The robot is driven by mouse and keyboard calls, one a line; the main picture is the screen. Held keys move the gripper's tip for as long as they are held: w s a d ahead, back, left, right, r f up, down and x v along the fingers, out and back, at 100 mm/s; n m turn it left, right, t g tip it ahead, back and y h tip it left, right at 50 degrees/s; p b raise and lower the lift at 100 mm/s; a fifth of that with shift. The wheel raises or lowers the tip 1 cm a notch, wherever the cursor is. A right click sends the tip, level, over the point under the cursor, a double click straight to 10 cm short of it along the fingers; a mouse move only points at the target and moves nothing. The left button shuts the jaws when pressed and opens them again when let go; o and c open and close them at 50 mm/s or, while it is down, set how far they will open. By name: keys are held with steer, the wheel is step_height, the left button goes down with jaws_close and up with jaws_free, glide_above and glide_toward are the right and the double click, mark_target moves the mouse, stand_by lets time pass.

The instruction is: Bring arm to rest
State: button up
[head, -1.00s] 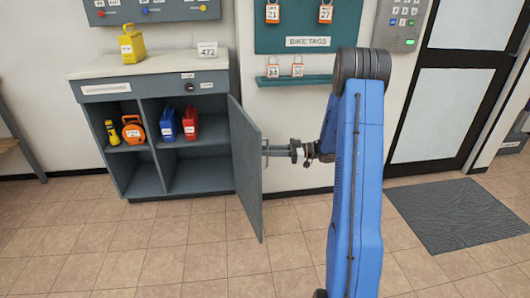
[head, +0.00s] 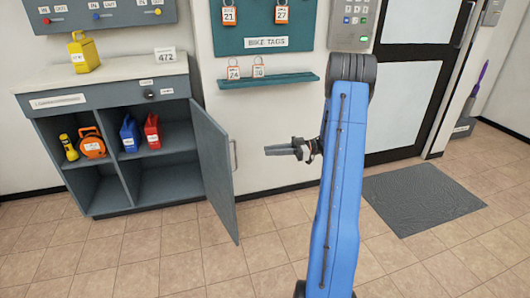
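My blue arm (head: 337,190) stands upright right of centre, its dark elbow at the top. My gripper (head: 272,149) reaches out to the left from behind the arm, its dark fingers pointing at the cabinet. It is clear of the open cabinet door (head: 213,165) and its handle (head: 235,155), with a gap of floor and wall between. Nothing shows held in it. The fingers are small and seen side-on, so how far apart they are is unclear.
The grey cabinet (head: 110,97) holds a yellow flashlight (head: 69,147), an orange reel (head: 91,143), a blue container (head: 129,134) and a red one (head: 152,131). A yellow container (head: 83,53) stands on top. A teal shelf (head: 267,81) is above the gripper. Floor (head: 270,240) in front is clear.

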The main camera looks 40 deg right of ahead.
stand_by(0.6)
steer(key=w+a+r+m+t+h, duration=0.2)
steer(key=w+a+r+t+h, duration=0.35)
steer(key=w+r+h, duration=0.4)
steer(key=s+a+r+m+h, duration=0.3)
steer(key=r+m+h, duration=0.2)
steer(key=r+h, duration=0.5)
steer(key=s+a+f+m+g+y, duration=0.1)
steer(key=s+a, duration=0.5)
steer(key=s, duration=0.8)
steer(key=s+a+f+m+g+y, duration=0.1)
steer(key=s+a+f+m+g, duration=0.2)
steer(key=s+a, duration=0.4)
steer(key=s+a+f+m+g+y, duration=0.1)
steer(key=s+a+f+g, duration=0.2)
steer(key=s, duration=1.7)
steer(key=a+g, duration=0.1)
steer(key=a, duration=0.2)
steer(key=shift+s+a+f+m, duration=0.2)
steer(key=shift+s+f+m, duration=0.1)
steer(key=shift+s+m, duration=0.1)
